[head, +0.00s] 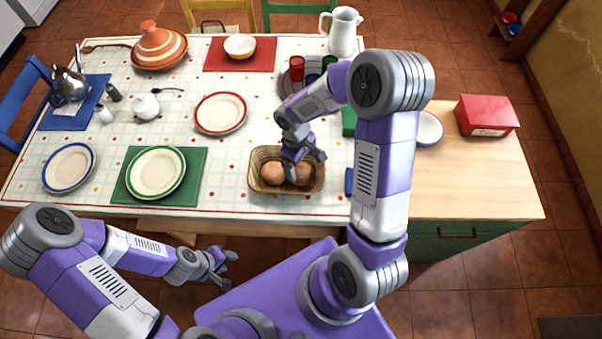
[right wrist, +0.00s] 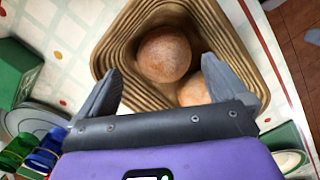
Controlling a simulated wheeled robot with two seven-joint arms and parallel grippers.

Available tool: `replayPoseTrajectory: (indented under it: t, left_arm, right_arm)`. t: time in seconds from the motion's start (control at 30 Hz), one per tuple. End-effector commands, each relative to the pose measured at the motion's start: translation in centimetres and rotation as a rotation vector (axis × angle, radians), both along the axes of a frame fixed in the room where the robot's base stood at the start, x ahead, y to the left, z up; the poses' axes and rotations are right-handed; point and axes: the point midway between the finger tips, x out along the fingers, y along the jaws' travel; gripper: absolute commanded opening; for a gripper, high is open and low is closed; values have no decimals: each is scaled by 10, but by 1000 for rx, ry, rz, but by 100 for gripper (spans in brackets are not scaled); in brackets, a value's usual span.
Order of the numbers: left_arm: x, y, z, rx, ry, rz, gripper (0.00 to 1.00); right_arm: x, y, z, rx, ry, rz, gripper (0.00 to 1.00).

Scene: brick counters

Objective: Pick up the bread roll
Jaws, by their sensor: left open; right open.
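Two round brown bread rolls lie in a woven basket (head: 262,155) near the table's front edge. One bread roll (head: 272,173) is at the left in the basket, and the other roll (head: 303,174) is at the right, partly under my right gripper. My right gripper (head: 303,163) is open and empty above the basket. In the right wrist view, its fingers are spread, with one roll (right wrist: 164,55) beyond and between them. The other roll (right wrist: 195,92) is partly hidden by the gripper body. My left gripper (head: 222,270) is open and empty, in front of the table and below its edge.
A green-rimmed plate (head: 156,172) stands left of the basket and a red-rimmed plate (head: 220,113) behind it. A tray with coloured cups (head: 297,68) and a white pitcher (head: 343,32) are behind my right arm. A red box (head: 486,115) sits on the right counter.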

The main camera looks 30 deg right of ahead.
Motion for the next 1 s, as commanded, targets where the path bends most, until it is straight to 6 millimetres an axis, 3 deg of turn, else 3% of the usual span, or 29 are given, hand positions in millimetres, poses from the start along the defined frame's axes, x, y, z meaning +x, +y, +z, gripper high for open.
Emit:
replayPoseTrajectory:
  t: [0.3, 0.57, 0.9, 1.0]
  left_arm:
    - [0, 0, -15, 0, 0, 0, 43]
    - [0, 0, -15, 0, 0, 0, 43]
    - [0, 0, -15, 0, 0, 0, 43]
    - [0, 0, -15, 0, 0, 0, 43]
  right_arm:
    - [-3, 4, -45, 0, 3, 0, 100]
    - [-4, 4, -48, 0, 0, 0, 100]
    - [-4, 4, -48, 0, 0, 0, 50]
    - [-3, 4, -48, 0, 0, 0, 49]
